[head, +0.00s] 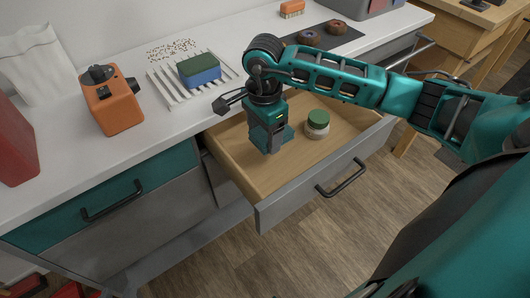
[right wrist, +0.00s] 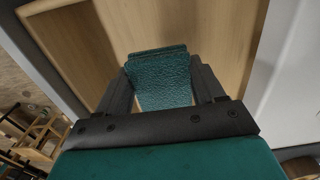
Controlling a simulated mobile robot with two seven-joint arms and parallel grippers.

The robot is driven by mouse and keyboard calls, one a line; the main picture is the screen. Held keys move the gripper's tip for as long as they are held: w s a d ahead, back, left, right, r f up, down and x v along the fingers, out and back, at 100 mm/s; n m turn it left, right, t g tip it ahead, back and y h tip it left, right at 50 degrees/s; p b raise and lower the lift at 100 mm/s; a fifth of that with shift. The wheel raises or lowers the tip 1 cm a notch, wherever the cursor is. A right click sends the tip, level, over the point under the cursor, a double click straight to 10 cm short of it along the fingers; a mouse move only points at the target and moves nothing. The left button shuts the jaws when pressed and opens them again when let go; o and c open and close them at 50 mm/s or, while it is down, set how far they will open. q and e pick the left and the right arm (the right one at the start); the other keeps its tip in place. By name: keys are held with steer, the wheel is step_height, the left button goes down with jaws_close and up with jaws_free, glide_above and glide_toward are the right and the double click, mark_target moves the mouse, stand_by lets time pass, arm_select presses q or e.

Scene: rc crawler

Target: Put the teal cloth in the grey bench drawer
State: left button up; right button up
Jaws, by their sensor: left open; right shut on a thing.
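The grey bench drawer (head: 313,190) is pulled open, showing its wooden inside. My right gripper (head: 275,147) points down inside or just above the open drawer, left of a small jar. In the right wrist view the right gripper (right wrist: 160,76) is shut on the teal cloth (right wrist: 163,84), a folded, textured piece between its two fingers. The drawer's wooden floor lies behind the cloth; I cannot tell whether the cloth touches it. In the head view the cloth is hard to tell from the teal gripper. My left gripper is not in view.
A jar with a green lid (head: 317,124) stands in the drawer. A closed teal drawer (head: 110,195) is at left.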

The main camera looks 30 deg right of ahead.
mark_target(264, 135)
step_height(264, 135, down, 3)
steer(key=shift+f, duration=0.2)
arm_select(q)
steer(key=shift+w+d+b, duration=0.1)
steer(key=shift+w+b, duration=0.05)
steer(key=shift+b, duration=0.15)
arm_select(e)
steer(key=shift+f, duration=2.15)
arm_select(q)
steer(key=shift+f, duration=0.15)
arm_select(e)
steer(key=shift+f, duration=0.1)
steer(key=o, duration=0.6)
steer(key=shift+f, duration=0.1)
steer(key=shift+c, duration=0.2)
steer(key=o, duration=0.5)
steer(key=shift+c, duration=0.2)
steer(key=shift+r, duration=0.3)
step_height(264, 135, up, 11)
steer(key=shift+f+p, duration=0.2)
steer(key=shift+p, duration=0.25)
arm_select(q)
steer(key=shift+a, duration=0.25)
arm_select(e)
steer(key=shift+r, duration=0.65)
